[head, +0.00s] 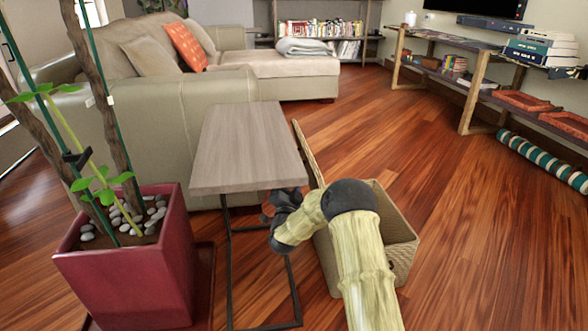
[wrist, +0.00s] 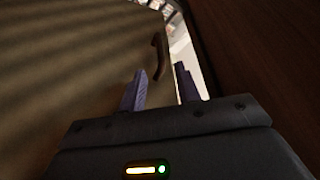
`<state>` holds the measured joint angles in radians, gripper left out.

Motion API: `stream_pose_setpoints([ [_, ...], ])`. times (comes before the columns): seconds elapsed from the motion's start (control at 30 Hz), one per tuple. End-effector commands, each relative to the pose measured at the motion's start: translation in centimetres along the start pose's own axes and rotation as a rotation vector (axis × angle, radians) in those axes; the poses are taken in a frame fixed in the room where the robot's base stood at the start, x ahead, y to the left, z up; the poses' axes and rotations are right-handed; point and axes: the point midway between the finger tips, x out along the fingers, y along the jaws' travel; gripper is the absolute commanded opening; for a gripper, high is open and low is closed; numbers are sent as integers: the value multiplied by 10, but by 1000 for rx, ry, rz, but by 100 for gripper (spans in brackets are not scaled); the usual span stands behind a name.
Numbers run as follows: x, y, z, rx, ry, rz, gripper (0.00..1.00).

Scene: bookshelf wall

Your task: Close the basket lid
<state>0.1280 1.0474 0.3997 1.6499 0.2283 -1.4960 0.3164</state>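A woven tan basket (head: 403,250) stands on the floor right of the small side table, partly hidden by my arm. Its lid (head: 307,152) stands raised, roughly upright, along the basket's left side, close to the table. My gripper (head: 275,206) is left of the lid, low beside the table edge; its fingertips are hard to make out in the head view. In the wrist view, my gripper (wrist: 158,90) has its two fingers apart with nothing seen between them. A ribbed brown surface, likely the lid (wrist: 70,70), fills the left, with a small curved handle (wrist: 159,56) ahead of the fingers.
The grey-topped side table (head: 247,145) on a thin black frame stands close at left. A red planter (head: 130,260) with stones and a plant is further left. A beige sofa (head: 160,120) is behind. Wooden floor (head: 480,230) is clear to the right.

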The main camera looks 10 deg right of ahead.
Motion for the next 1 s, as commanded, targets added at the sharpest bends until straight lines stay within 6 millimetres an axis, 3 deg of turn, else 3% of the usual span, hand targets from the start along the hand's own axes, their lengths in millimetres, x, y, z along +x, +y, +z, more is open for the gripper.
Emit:
stream_pose_setpoints([
  [0.5,69,2,2,0,1,0,33],
  [0.97,81,0,0,-1,-2,1,33],
  [1.0,81,0,0,-1,-2,1,27],
])
